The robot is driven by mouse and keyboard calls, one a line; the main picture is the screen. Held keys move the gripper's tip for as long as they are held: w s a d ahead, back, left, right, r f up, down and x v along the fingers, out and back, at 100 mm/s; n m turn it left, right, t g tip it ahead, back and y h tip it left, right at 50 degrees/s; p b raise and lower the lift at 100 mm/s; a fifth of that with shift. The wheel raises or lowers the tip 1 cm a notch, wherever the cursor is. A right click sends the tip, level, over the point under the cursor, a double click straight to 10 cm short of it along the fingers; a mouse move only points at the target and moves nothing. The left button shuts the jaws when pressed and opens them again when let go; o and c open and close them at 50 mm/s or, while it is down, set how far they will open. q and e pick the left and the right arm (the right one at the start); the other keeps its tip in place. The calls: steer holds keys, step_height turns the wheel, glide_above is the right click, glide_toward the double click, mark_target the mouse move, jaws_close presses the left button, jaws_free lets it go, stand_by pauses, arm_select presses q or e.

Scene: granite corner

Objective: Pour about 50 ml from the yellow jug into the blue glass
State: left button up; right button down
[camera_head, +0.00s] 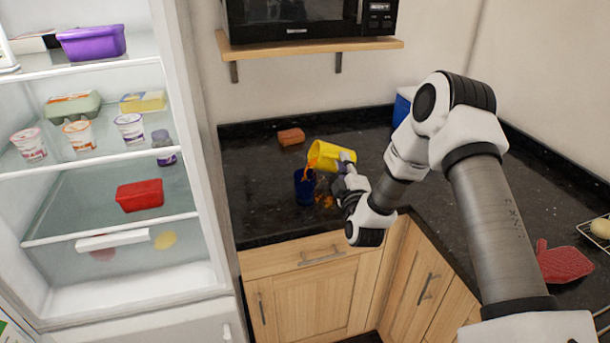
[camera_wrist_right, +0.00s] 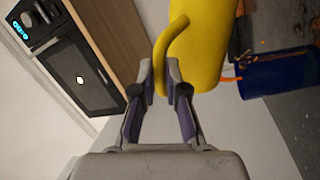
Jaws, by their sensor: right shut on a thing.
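The yellow jug (camera_head: 332,155) is tipped on its side above the counter, mouth to the left; it also fills the top of the wrist view (camera_wrist_right: 203,45). My right gripper (camera_head: 347,165) is shut on the jug's handle (camera_wrist_right: 163,58). Orange liquid (camera_head: 309,172) runs from the jug's mouth down to the blue glass. The blue glass (camera_head: 304,188) stands upright on the counter, below and left of the jug; it also shows in the wrist view (camera_wrist_right: 282,74). The liquid level inside it is hidden. My left gripper is out of view.
Orange-brown patches (camera_head: 325,201) lie on the dark counter (camera_head: 250,165) just right of the glass. A reddish-brown block (camera_head: 291,136) lies behind. A microwave (camera_head: 310,18) stands on a shelf above. The open fridge (camera_head: 200,150) is left; a red mitt (camera_head: 563,262) lies right.

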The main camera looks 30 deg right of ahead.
steer(key=shift+r, duration=0.1)
stand_by(0.4)
steer(key=m+b, duration=0.1)
steer(key=m, duration=0.1)
steer(key=d+f+m+b, duration=0.1)
steer(key=m, duration=0.1)
steer(key=d+f+m+b, duration=0.1)
steer(key=m, duration=0.1)
steer(key=shift+s+f+g+h, duration=0.2)
steer(key=shift+s+g+h, duration=0.1)
steer(key=shift+g+h, duration=0.1)
stand_by(1.2)
steer(key=d+f+m+b, duration=0.1)
steer(key=f+m, duration=0.1)
steer(key=s+d+f+m+g+b, duration=0.1)
steer(key=d+f+m+b, duration=0.2)
steer(key=f+m+b, duration=0.1)
steer(key=shift+s+d+f+m, duration=0.25)
steer(key=shift+d+f+m, duration=0.05)
steer(key=shift+s+d+f+m+b, duration=0.15)
steer(key=shift+d+f+m+b, duration=0.25)
steer(key=shift+m, duration=0.6)
